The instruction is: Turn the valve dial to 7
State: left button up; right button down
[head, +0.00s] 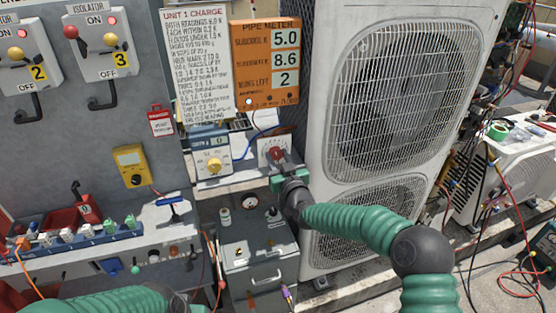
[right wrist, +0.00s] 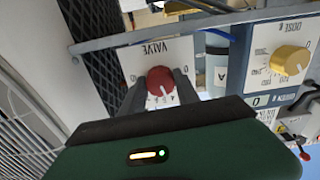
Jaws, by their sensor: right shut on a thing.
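The valve dial (right wrist: 160,80) is a round red knob on a white panel marked VALVE, which appears upside down in the right wrist view. My right gripper (right wrist: 160,88) has one dark finger on each side of the knob and is shut on it. A white pointer mark shows on the knob, among small numbers near its lower edge; I cannot read the exact setting. In the head view the red dial (head: 276,153) sits on its white plate, partly covered by my right gripper (head: 281,172). My left arm shows at the bottom left, its gripper out of frame.
A yellow DOSE dial (head: 214,165) is left of the valve. An orange pipe meter (head: 265,62) reads 5.0, 8.6 and 2, beside a white text card (head: 195,62). A large condenser (head: 320,110) stands close on the right. A grey box (head: 258,258) stands below.

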jog(key=m+b, duration=0.4)
jog(key=m, duration=0.1)
jog(key=shift+m, duration=0.4)
jog(key=m+b, duration=0.2)
jog(key=m, duration=0.1)
jog(key=shift+m+b, duration=0.65)
jog(key=shift+m, duration=0.35)
jog(key=shift+r, duration=0.1)
jog(key=c, duration=0.9)
grip_release()
jog(key=shift+w, duration=0.1)
jog(key=v, duration=1.7)
